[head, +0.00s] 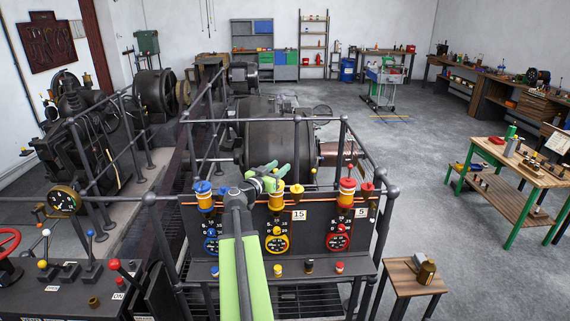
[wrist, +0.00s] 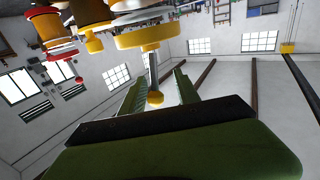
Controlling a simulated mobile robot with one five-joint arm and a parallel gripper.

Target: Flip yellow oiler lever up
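The yellow oiler (head: 277,201) stands between a blue and a red one along the top of the dark panel (head: 310,216). In the wrist view its round yellow part (wrist: 147,37) is at the top. A short metal lever with a yellow ball end (wrist: 155,98) shows below it, between my fingers in the picture. My gripper (head: 276,172) is just above and behind the yellow oiler in the head view. Its two green fingers (wrist: 160,88) are apart and hold nothing. I cannot tell whether a finger touches the lever.
The blue oiler (head: 204,196) is left and the red oiler (head: 346,192) right, both close by. Coloured dials (head: 277,241) sit below on the panel. Dark railings (head: 345,150) run behind and beside it. A small wooden stool (head: 403,280) stands at front right.

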